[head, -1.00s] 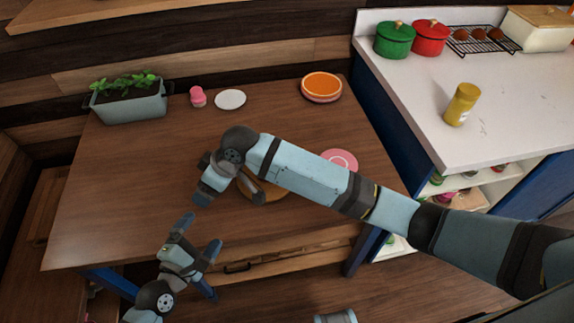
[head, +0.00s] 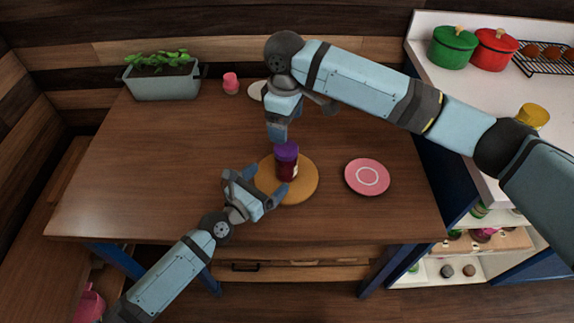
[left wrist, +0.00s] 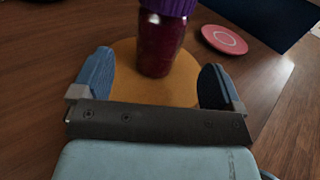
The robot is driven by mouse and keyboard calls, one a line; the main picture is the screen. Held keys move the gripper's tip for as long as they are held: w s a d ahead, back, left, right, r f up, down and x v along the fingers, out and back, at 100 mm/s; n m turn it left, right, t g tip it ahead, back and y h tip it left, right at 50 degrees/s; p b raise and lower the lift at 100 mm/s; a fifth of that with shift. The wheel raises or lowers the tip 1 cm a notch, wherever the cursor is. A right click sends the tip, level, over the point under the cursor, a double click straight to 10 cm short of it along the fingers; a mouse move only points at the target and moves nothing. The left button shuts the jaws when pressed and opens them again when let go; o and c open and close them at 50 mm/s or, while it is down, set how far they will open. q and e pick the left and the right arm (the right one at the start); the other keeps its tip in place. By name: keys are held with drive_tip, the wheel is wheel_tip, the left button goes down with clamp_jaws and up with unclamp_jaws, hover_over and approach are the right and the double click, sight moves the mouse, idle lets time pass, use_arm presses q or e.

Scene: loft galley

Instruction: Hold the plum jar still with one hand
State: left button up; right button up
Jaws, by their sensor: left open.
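The plum jar (head: 287,166) stands upright on a round wooden board (head: 302,188) on the table. It has a purple lid and dark red contents. My left gripper (head: 256,181) is open, low at the front left of the jar, with its fingers pointing at it. In the left wrist view the jar (left wrist: 161,38) stands ahead, between and beyond the two blue fingertips (left wrist: 156,82), and neither finger appears to touch it. My right gripper (head: 278,130) hangs just above and behind the jar's lid, pointing down. Its finger gap is not clear.
A pink plate (head: 367,177) lies right of the board. A white counter with green (head: 453,48) and red pots (head: 494,49) is at right. The table's left side is clear.

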sight(287, 161)
use_arm(q)
drive_tip(key=x, duration=0.8)
drive_tip(key=shift+w+d, duration=0.1)
drive_tip(key=c, duration=1.7)
clamp_jaws()
use_arm(e)
drive_tip(key=m, duration=1.3)
drive_tip(key=shift+f+m, duration=0.2)
drive_tip(key=shift+m, duration=0.1)
drive_tip(key=shift+f, duration=3.85)
